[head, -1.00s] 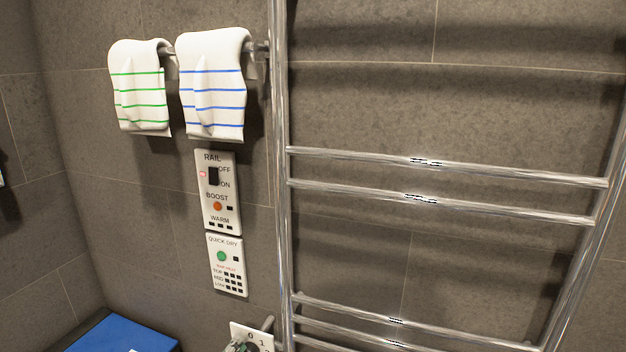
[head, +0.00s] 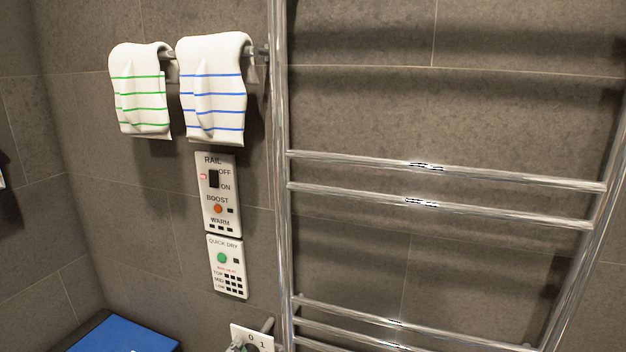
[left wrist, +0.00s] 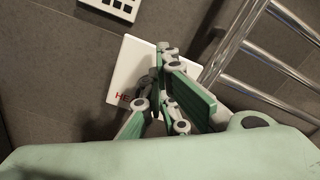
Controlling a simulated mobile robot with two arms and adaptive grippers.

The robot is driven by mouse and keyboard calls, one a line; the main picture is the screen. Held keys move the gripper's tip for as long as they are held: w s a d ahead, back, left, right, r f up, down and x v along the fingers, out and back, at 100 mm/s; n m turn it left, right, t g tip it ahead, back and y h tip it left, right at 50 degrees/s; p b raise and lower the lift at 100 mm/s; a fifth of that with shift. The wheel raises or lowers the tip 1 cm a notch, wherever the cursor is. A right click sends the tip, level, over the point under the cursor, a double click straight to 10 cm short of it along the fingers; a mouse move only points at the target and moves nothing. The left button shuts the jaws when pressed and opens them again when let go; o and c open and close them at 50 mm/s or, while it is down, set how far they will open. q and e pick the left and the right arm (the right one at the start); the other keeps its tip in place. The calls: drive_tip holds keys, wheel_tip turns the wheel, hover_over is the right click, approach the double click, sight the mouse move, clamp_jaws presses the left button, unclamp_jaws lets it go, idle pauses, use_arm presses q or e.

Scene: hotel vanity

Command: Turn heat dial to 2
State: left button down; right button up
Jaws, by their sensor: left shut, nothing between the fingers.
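The heat dial's white panel (head: 242,329) is on the wall at the bottom edge of the head view, with the marks 0 and 1 showing and the rest cut off. In the left wrist view the same panel (left wrist: 126,72) shows part of a red label starting "HE". My left gripper (left wrist: 165,85) is shut, with its fingers in front of the panel and nothing seen between them. The fingers hide the dial knob, so its setting and any contact cannot be told. A small part of this gripper (head: 238,346) shows in the head view. My right gripper is not in view.
A chrome towel rail (head: 281,200) stands close to the right of the panel. Above are the quick dry panel (head: 228,267) and the rail switch panel (head: 218,192). Striped towels (head: 214,90) hang higher up. A blue-topped object (head: 118,335) is at lower left.

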use_arm(q)
drive_tip(key=v, duration=0.5)
drive_tip(key=shift+s+a, duration=0.1)
drive_tip(key=shift+s, duration=0.1)
drive_tip(key=s+a+f+n+g+y, duration=0.2)
drive_tip(key=s+f+n, duration=0.35)
drive_tip(key=f, duration=0.55)
drive_tip(key=s+a+f+n+g+y, duration=0.2)
drive_tip(key=s+f+n+g, duration=0.3)
drive_tip(key=f, duration=0.6)
drive_tip(key=s+a+f+n+y, duration=0.1)
drive_tip(key=s+a+f+n, duration=0.25)
drive_tip(key=f+n, duration=0.55)
drive_tip(key=s+f+n+g, duration=0.3)
drive_tip(key=s+f, duration=0.3)
drive_tip(key=s, duration=0.5)
drive_tip(key=s+d+f+n+g, duration=0.1)
drive_tip(key=s+f+n+g, duration=0.2)
drive_tip(key=s, duration=0.8)
drive_tip(key=s+d+f+n+g+y, duration=0.1)
drive_tip(key=s+f+n+g, duration=0.2)
drive_tip(key=s+f+n, duration=0.3)
drive_tip(key=s+f, duration=0.4)
drive_tip(key=s, duration=0.2)
drive_tip(key=shift+d+f, duration=0.15)
drive_tip(key=shift+f, duration=0.2)
